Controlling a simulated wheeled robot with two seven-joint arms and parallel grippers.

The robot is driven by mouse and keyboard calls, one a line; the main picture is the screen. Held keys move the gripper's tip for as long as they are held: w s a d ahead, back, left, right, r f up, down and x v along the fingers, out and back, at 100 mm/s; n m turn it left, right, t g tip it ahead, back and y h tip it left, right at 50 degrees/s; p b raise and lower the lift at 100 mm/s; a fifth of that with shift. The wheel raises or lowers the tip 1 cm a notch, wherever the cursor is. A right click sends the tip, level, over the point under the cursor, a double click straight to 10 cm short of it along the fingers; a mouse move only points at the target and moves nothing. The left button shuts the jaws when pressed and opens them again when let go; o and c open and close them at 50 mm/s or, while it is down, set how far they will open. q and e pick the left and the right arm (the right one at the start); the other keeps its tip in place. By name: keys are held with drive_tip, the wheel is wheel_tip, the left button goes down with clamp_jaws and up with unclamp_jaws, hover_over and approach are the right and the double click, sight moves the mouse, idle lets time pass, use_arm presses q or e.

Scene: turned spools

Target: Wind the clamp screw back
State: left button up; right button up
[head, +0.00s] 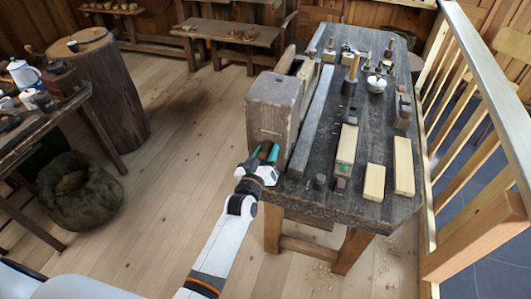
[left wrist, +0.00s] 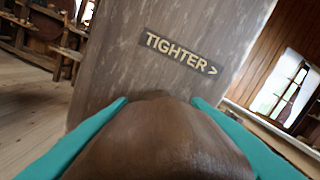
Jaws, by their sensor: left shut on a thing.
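My left gripper (head: 264,156) is at the near end of the workbench, against the front of a thick wooden jaw block (head: 268,100). Its teal fingers are shut on a brown, rounded wooden screw handle (left wrist: 155,140), which fills the lower middle of the left wrist view. In the head view the fingers mostly hide the handle. The block's face (left wrist: 110,70) rises behind the handle in the left wrist view and bears a dark label (left wrist: 181,51) reading "TIGHTER >", its arrow pointing right. The screw's shaft is hidden. My right gripper is not in view.
The workbench (head: 300,196) holds a mallet (head: 351,72), a white pot (head: 376,84), pale wood blocks (head: 374,182) and several tools. A railing (head: 480,80) runs along its right side. A stump (head: 100,90) and a sack (head: 80,192) stand left. The floor between is clear.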

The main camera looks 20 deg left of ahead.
use_arm(q)
drive_tip(key=shift+w+r, duration=0.15)
drive_tip(key=shift+r, duration=0.2)
drive_tip(key=o, duration=0.8)
drive_tip(key=shift+c, duration=0.2)
drive_tip(key=shift+o, duration=1.1)
drive_tip(key=shift+w+f, duration=0.2)
drive_tip(key=shift+f, duration=0.15)
drive_tip(key=s+b, duration=0.1)
drive_tip(key=s, duration=1.1)
drive_tip(key=shift+a+b, duration=0.15)
drive_tip(key=shift+b, duration=0.2)
